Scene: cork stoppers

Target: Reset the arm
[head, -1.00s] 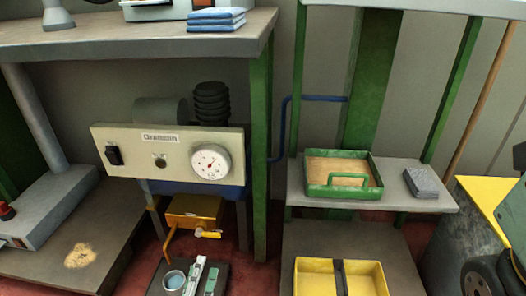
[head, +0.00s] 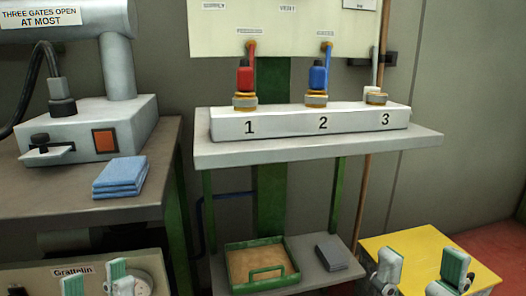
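My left gripper (head: 95,276) is at the bottom left, in front of the panel marked Grattelin. Its two green-padded fingers are apart, with nothing seen between them. My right gripper (head: 420,272) is at the bottom right, in front of the yellow top. Its fingers are wide apart and empty. Both arms are mostly below the picture. A white block (head: 288,127) numbered 1, 2 and 3 stands on the upper shelf. A red piece (head: 245,78) stands upright at 1 and a blue piece (head: 318,78) at 2. A low ringed fitting (head: 376,97) with a pale stem behind it is at 3.
A green-rimmed tray (head: 290,279) and a grey block (head: 332,252) are on the lower shelf. Folded blue cloths (head: 120,178) and a grey machine with an orange switch (head: 104,140) stand on the left bench. A yellow-topped stand (head: 430,245) is at the lower right.

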